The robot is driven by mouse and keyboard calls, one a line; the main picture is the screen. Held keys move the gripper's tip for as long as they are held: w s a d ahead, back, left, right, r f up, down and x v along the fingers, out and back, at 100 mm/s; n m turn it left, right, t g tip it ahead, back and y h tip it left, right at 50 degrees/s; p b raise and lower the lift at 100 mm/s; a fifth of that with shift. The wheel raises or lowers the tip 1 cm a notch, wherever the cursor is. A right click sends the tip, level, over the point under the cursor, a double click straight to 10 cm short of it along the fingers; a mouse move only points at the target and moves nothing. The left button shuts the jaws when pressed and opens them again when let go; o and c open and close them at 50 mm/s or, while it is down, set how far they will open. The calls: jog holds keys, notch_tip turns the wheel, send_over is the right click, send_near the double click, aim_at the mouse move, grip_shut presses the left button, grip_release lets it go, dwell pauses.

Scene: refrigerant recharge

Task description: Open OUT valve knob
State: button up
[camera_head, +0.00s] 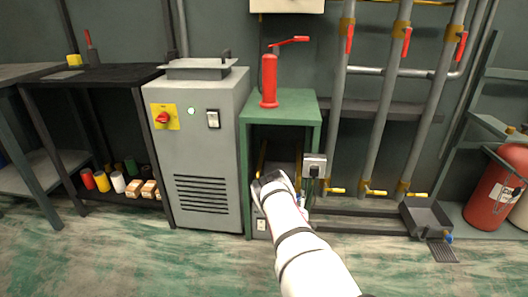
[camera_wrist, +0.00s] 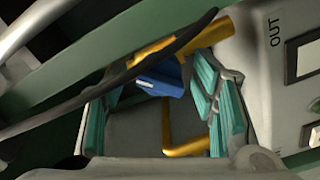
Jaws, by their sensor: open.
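My gripper (camera_wrist: 157,108) is open, its teal finger pads apart, with nothing held between them. A blue valve knob (camera_wrist: 160,80) on yellow pipe (camera_wrist: 165,47) shows between the pads, near the upper part of the gap. I cannot tell whether it lies between the fingers or beyond them; no contact is clear. The word OUT is printed on the grey unit (camera_wrist: 275,75) just right of the knob. In the head view my gripper (camera_head: 268,181) reaches under the green table (camera_head: 283,106), and the knob is hidden there.
A dark cable or hose (camera_wrist: 110,88) crosses the wrist view at a slant, close to the fingers. A green frame bar (camera_wrist: 75,75) runs behind it. A grey cabinet (camera_head: 200,150) stands left of the table and upright pipes (camera_head: 380,120) stand right. The floor in front is clear.

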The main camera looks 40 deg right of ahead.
jog(key=n, duration=0.4)
jog(key=shift+n, duration=0.3)
jog(key=shift+s+a+n, duration=0.1)
jog(key=shift+a+n, duration=0.1)
jog(key=shift+n, duration=0.2)
jog(key=p+v, duration=0.6)
jog(key=v, duration=0.8)
jog(key=w+a+r+m+g+y+p, duration=0.1)
jog(key=w+r, duration=0.4)
jog(key=r, duration=0.5)
jog(key=w+a+r+m+g+y+p, duration=0.1)
jog(key=w+r+m+p, duration=0.2)
jog(key=r, duration=0.7)
jog(key=w+a+r+m+y+p, duration=0.1)
jog(key=w+r+m+y+p, duration=0.1)
jog(key=w+r+p, duration=0.3)
jog(key=shift+w+a+r+m+g+p, duration=0.3)
jog(key=shift+w+r+m+g, duration=0.15)
jog(key=shift+w+r, duration=2)
jog(key=shift+s+r, duration=0.1)
jog(key=shift+s, duration=0.1)
